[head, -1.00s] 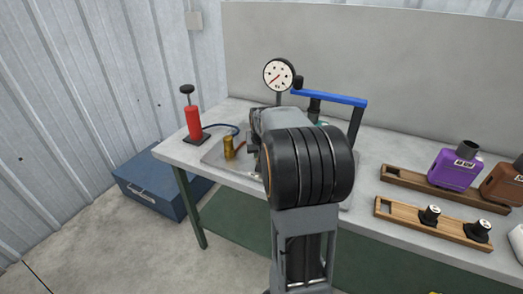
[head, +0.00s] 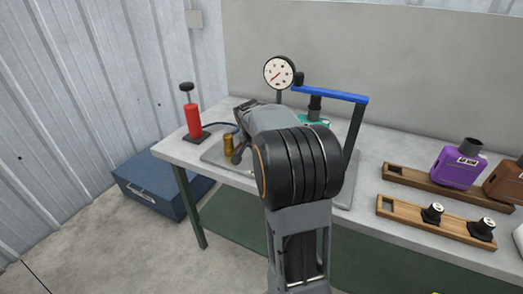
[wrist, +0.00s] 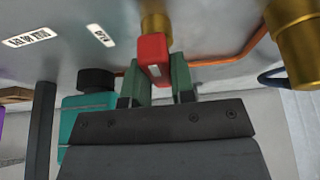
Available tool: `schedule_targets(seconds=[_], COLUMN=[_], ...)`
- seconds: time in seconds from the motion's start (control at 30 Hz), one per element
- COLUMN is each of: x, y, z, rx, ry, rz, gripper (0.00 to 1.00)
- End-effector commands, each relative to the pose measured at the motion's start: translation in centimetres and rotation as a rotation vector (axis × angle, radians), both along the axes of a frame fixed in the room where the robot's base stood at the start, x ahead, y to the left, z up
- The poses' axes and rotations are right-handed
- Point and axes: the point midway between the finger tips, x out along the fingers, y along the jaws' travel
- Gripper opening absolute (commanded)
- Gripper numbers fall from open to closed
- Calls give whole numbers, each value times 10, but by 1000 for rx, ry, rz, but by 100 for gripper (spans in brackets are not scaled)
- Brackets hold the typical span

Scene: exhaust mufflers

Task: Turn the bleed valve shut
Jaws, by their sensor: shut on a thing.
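The red handle of the bleed valve (wrist: 152,48) shows in the wrist view, with a pale mark on its face. It sits on a brass stem (wrist: 156,22) on the grey plate. My gripper (wrist: 160,72) has its two green fingers on either side of the handle and is shut on it. Two white labels (wrist: 27,37) lie on the plate to the left; I cannot read them surely. In the head view my own arm hides the valve and the fingertips.
A brass cylinder (head: 228,145) stands left of my wrist, near a red pump (head: 193,120). A dial gauge (head: 278,72) and a blue-barred clamp frame (head: 335,94) rise behind. A teal muffler (wrist: 88,125) is close by in the wrist view. Wooden racks (head: 432,222) lie right.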

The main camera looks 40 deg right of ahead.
Motion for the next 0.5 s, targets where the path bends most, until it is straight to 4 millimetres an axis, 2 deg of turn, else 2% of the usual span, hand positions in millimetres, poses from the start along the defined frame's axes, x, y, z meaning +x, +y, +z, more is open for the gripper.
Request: schedule_targets(seconds=[0.43,0.47,0.5], x=[2,2,2], y=[2,2,2], z=[1,1,1], rx=[4,4,4], ry=[-7,-7,-7], rz=[-10,-10,-9], gripper=[0,24,28])
